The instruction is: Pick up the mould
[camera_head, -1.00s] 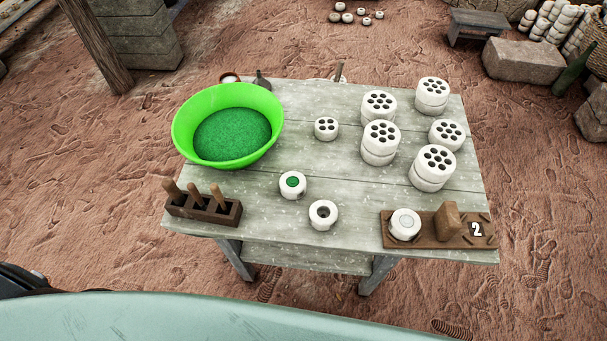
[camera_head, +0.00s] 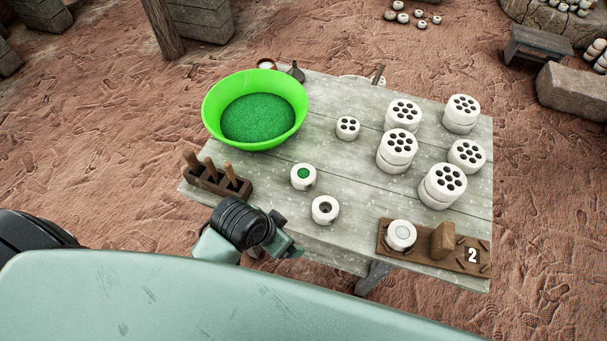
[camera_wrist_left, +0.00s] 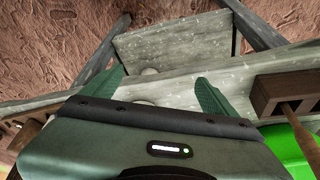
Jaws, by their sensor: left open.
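Two small white single-hole moulds stand near the table's front: one with an empty dark hole (camera_head: 325,210) and one filled with green (camera_head: 303,177). A third white round piece (camera_head: 401,236) sits on a wooden board. My left gripper (camera_head: 290,243) is at the table's front edge, left of the empty-holed mould and apart from it. In the left wrist view the left gripper (camera_wrist_left: 162,88) is open, its green fingers spread. A pale rounded shape (camera_wrist_left: 150,71) shows between the fingers, mostly hidden; I cannot tell which piece it is. My right gripper is not in view.
A green bowl (camera_head: 207,120) of green grains stands at the back left. A wooden rack (camera_head: 205,184) with upright handles is at the front left. Several white many-holed cylinders (camera_head: 396,150) fill the right half. The board (camera_head: 418,249) marked 2 is at the front right.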

